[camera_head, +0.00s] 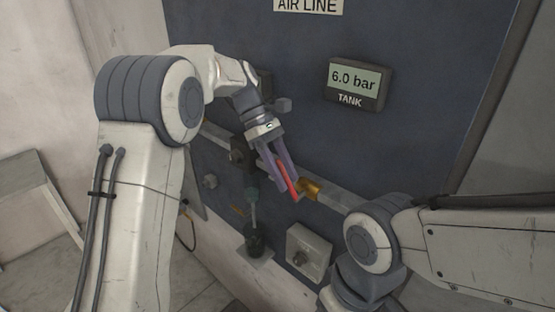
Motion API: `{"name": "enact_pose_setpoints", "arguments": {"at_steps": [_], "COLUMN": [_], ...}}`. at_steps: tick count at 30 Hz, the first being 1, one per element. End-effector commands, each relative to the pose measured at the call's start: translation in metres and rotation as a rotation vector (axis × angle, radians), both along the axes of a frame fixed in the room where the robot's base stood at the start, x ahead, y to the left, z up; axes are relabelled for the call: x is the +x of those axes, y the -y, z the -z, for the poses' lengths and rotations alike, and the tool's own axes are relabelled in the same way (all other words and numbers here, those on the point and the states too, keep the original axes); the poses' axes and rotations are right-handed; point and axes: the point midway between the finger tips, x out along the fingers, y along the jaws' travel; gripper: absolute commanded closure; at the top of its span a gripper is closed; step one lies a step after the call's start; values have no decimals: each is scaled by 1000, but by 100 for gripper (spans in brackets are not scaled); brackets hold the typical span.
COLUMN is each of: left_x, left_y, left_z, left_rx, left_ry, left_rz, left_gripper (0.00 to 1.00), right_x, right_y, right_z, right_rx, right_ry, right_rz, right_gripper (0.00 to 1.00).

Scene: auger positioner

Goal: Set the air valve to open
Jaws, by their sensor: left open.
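The air valve has a red lever (289,184) and a brass body (311,188) on a grey pipe that runs across the dark panel. The lever slants up and to the left from the brass body. My left gripper (283,190) is open, with its two purple fingers on either side of the red lever. I cannot tell whether a finger touches it. Part of the lever and pipe is hidden behind the fingers. My right arm shows at the lower right, and its gripper is out of view.
A tank gauge (355,83) reading 6.0 bar is on the panel (430,60), under an "AIR LINE" label (308,5). A white box with a knob (308,252) sits below the valve.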

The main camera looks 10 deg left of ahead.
Motion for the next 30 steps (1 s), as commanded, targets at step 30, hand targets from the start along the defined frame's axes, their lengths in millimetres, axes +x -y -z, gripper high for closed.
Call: {"name": "enact_pose_setpoints", "arguments": {"at_steps": [30], "left_x": [32], "left_y": [-48], "left_z": [-80], "left_rx": [1], "left_ry": [1], "left_rz": [-2], "left_gripper": [53], "right_x": [0], "right_y": [0], "right_z": [10], "right_rx": [1], "right_ry": [1], "right_rz": [0], "right_gripper": [26]}}
